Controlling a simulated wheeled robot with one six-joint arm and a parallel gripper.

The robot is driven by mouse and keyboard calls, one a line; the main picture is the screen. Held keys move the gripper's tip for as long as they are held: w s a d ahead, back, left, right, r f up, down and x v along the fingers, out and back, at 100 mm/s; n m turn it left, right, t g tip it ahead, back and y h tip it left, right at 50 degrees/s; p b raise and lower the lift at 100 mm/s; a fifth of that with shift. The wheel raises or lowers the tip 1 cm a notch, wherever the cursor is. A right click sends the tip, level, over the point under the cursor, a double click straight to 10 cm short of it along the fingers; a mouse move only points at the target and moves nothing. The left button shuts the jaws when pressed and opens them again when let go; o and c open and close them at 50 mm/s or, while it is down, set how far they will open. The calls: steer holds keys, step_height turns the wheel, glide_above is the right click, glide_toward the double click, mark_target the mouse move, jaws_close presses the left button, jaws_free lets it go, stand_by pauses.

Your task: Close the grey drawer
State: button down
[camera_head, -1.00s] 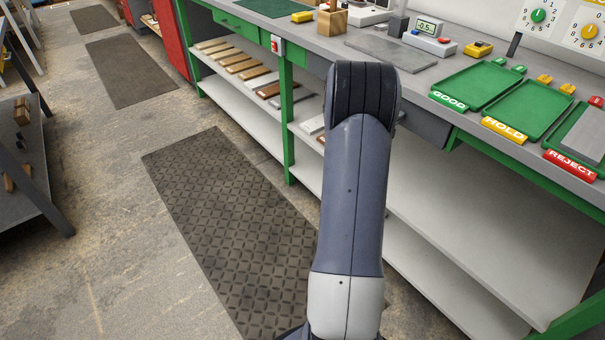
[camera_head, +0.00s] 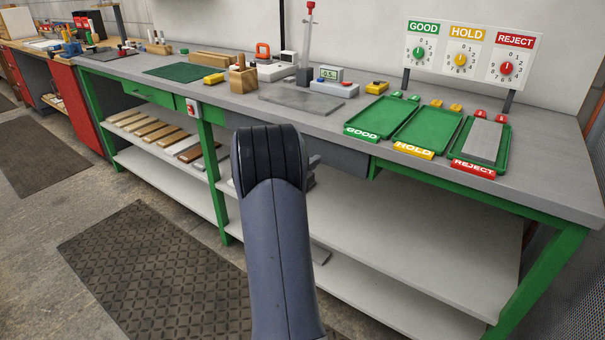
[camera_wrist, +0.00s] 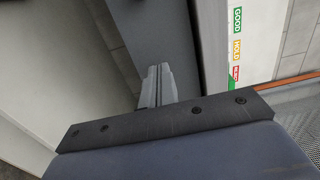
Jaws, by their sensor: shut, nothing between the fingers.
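The grey drawer (camera_head: 345,159) is under the workbench top, left of the green front rail. My arm covers its left part in the head view, and I cannot tell how far it stands out. In the wrist view, a dark grey face that looks like the drawer front (camera_wrist: 178,32) runs beside the lighter bench top. My gripper (camera_wrist: 158,72) is shut and empty, its fingertips pointing at or close to that face. I cannot tell whether they touch. In the head view my gripper is mostly hidden behind my arm.
The bench top (camera_head: 545,185) carries the green GOOD tray (camera_head: 372,120), HOLD tray (camera_head: 425,130) and REJECT tray (camera_head: 462,150). A white lower shelf (camera_head: 430,225) lies below the drawer. A green leg (camera_head: 213,180) stands left of my arm. A dark mat (camera_head: 150,265) covers the floor.

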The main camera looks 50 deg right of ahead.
steer(key=a, duration=1.1)
steer(key=shift+s, duration=0.2)
steer(key=shift+d+f, duration=0.1)
steer(key=shift+d, duration=0.05)
